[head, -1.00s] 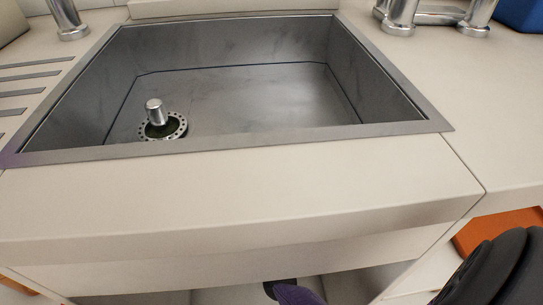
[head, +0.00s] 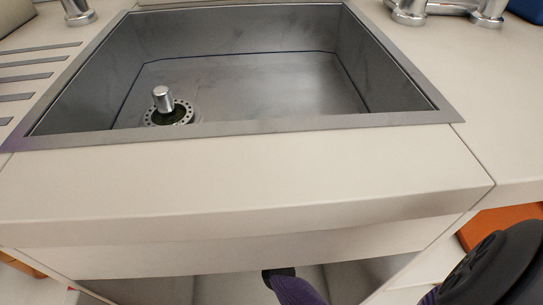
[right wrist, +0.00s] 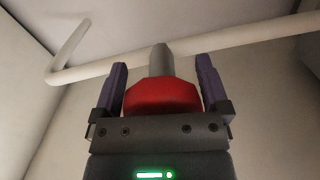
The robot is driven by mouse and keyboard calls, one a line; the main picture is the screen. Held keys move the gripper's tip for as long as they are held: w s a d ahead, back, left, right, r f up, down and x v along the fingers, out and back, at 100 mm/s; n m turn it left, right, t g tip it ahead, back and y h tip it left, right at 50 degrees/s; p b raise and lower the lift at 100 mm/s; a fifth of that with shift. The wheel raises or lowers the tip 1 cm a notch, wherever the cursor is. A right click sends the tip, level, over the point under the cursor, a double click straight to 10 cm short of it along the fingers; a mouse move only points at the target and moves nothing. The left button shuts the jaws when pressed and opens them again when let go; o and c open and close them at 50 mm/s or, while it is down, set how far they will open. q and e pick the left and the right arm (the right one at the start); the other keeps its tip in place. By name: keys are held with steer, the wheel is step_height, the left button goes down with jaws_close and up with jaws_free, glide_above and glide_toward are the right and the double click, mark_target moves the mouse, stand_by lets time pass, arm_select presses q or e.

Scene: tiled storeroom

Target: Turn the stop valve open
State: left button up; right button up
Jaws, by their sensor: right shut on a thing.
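The stop valve shows in the right wrist view as a red faceted handle (right wrist: 162,97) with a grey stem (right wrist: 160,59) behind it. A pale pipe (right wrist: 110,70) runs behind the stem. My right gripper (right wrist: 160,64) has its two purple fingers on either side of the red handle and is shut on it. How far the valve is turned cannot be told. In the head view my right arm reaches under the sink counter, which hides the gripper and valve. My left gripper is in neither view.
A grey sink (head: 240,85) with a drain and upright plug (head: 162,98) is set in the beige counter (head: 240,185). The counter's front edge overhangs the open space below. Pale walls enclose the valve. An orange thing (head: 500,225) lies at the right below the counter.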

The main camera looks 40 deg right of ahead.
steer(key=shift+f+n, duration=0.15)
steer(key=shift+n, duration=0.65)
steer(key=o, duration=0.9)
steer(key=shift+c, duration=0.2)
steer(key=shift+a, duration=0.1)
